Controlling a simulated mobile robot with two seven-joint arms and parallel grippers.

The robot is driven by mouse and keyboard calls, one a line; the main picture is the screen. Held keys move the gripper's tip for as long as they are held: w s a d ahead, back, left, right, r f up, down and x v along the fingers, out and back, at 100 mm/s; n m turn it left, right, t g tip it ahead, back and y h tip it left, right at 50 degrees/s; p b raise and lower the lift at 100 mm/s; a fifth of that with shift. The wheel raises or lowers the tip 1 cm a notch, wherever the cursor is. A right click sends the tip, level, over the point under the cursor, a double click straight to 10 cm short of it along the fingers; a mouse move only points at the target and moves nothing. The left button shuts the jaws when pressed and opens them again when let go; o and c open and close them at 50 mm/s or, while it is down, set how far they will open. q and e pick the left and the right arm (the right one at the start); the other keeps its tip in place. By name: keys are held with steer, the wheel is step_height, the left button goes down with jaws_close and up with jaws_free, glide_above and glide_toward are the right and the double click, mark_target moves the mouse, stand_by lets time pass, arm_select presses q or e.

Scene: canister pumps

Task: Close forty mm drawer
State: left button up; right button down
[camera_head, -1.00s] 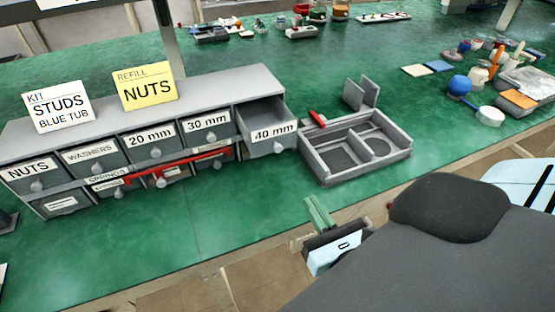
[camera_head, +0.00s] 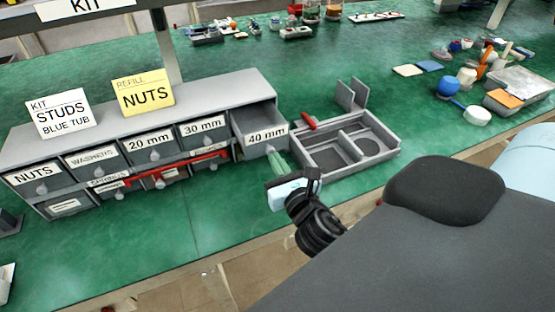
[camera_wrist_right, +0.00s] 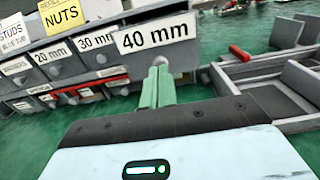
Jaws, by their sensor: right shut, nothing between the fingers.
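The forty mm drawer (camera_head: 266,135) is the top right drawer of the grey cabinet (camera_head: 215,95). It is pulled out, its open inside showing in the head view. Its label also shows in the right wrist view (camera_wrist_right: 156,34). My right gripper (camera_head: 273,157) is shut and empty, with its green fingers pointing at the drawer's front by the knob. In the right wrist view the fingertips (camera_wrist_right: 160,66) are just below the label and cover the knob. I cannot tell whether they touch it. My left gripper is not in view.
A grey divided tray (camera_head: 345,145) stands right of the drawer, close to my right gripper. A red bar (camera_head: 190,166) crosses the lower drawers. Signs for studs (camera_head: 60,113) and nuts (camera_head: 143,94) stand on the cabinet. Green bench is clear in front.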

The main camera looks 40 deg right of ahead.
steer(key=shift+w, duration=0.25)
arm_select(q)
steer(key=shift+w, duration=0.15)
